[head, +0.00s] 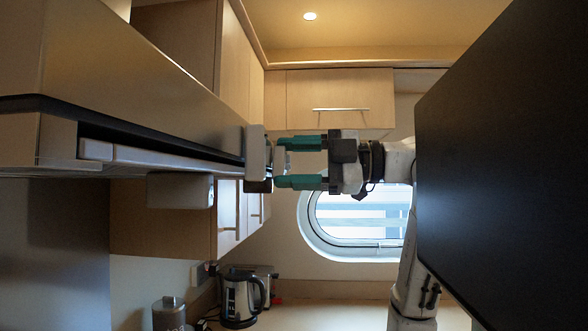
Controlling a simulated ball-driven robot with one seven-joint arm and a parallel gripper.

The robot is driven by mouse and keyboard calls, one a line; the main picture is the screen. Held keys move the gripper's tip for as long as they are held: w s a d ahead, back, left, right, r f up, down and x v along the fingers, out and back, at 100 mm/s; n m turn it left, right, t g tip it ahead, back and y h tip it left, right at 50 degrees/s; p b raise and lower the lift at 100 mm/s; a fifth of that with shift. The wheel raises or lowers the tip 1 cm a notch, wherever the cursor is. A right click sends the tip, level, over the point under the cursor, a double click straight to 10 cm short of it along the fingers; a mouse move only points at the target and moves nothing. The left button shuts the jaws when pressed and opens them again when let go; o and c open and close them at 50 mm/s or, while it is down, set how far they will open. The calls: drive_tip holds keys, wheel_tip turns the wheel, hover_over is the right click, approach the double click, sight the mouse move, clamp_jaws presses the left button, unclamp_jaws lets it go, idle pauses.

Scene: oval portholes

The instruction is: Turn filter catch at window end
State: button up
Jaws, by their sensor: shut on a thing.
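The range hood (150,85) runs along the left side of the head view, with a long dark slot in its lower edge. At its far end, the end nearest the window, sits a pale end block (256,155). A small grey catch (280,160) sticks out from this block to the right. My gripper (281,163) reaches in from the right, with one green finger above the catch and one below. It is shut on the catch. The fingertips partly hide the catch, so its turn angle is hard to tell.
A pale box (180,190) hangs under the hood. Wall cabinets (340,98) are behind, and an oval window (355,225) is behind and below my gripper. A kettle (240,298) and a canister (169,314) stand on the counter (330,315), clear to their right.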

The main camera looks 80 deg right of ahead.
drive_tip(key=shift+m, duration=0.6)
drive_tip(key=o, duration=1.1)
drive_tip(key=shift+c, duration=0.2)
drive_tip(key=shift+s, duration=0.1)
drive_tip(key=s+b, duration=0.3)
drive_tip(key=s, duration=0.7)
drive_tip(key=shift+s+d, duration=0.3)
drive_tip(key=shift+d, duration=0.1)
drive_tip(key=shift+c, duration=0.2)
